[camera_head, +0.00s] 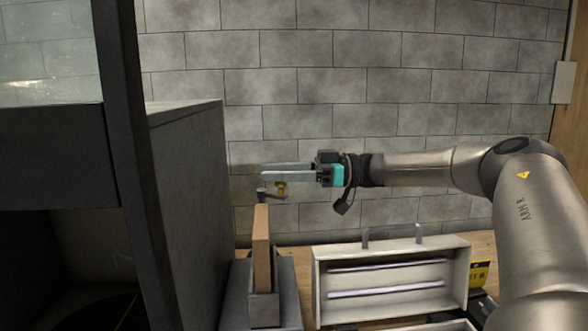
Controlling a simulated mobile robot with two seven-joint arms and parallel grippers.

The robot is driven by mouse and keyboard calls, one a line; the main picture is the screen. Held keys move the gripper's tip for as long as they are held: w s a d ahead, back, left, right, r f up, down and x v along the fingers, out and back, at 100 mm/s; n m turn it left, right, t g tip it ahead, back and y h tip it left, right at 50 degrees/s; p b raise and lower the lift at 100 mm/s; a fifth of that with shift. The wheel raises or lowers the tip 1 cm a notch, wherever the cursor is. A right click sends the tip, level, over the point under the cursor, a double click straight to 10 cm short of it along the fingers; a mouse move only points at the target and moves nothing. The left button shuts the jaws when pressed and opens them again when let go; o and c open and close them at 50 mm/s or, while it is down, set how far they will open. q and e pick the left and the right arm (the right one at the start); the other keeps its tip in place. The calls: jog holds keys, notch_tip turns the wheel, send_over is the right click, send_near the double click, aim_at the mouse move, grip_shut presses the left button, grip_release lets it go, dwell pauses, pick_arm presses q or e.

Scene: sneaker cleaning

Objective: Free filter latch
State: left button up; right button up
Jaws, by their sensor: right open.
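My right gripper (264,175) reaches in from the right, its fingers pointing left, open. A small grey piece with a brass-coloured part (281,188) is right under the fingers, above an upright tan board (261,235); it may be the filter latch, but I cannot tell for sure. I cannot tell whether the fingers touch it. The board stands in a grey block (264,310). A pale open case (318,285) with a handle and two light strips inside stands to the right; no latch is clear on it. My left gripper is not in view.
A large dark cabinet (185,200) fills the left side, close to the tan board. A grey block wall (400,95) stands behind. A yellow label (480,275) is right of the pale case. Open space lies above the case, below my right arm.

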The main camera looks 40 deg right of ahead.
pick_arm(q)
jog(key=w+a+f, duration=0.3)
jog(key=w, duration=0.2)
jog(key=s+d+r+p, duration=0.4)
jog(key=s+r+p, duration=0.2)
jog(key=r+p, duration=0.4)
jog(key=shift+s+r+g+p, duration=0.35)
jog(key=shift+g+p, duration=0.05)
jog(key=shift+p, duration=0.7)
pick_arm(e)
jog(key=s+d, duration=0.9)
jog(key=s, duration=0.4)
jog(key=shift+d+f, duration=0.15)
jog(key=shift+f, duration=0.2)
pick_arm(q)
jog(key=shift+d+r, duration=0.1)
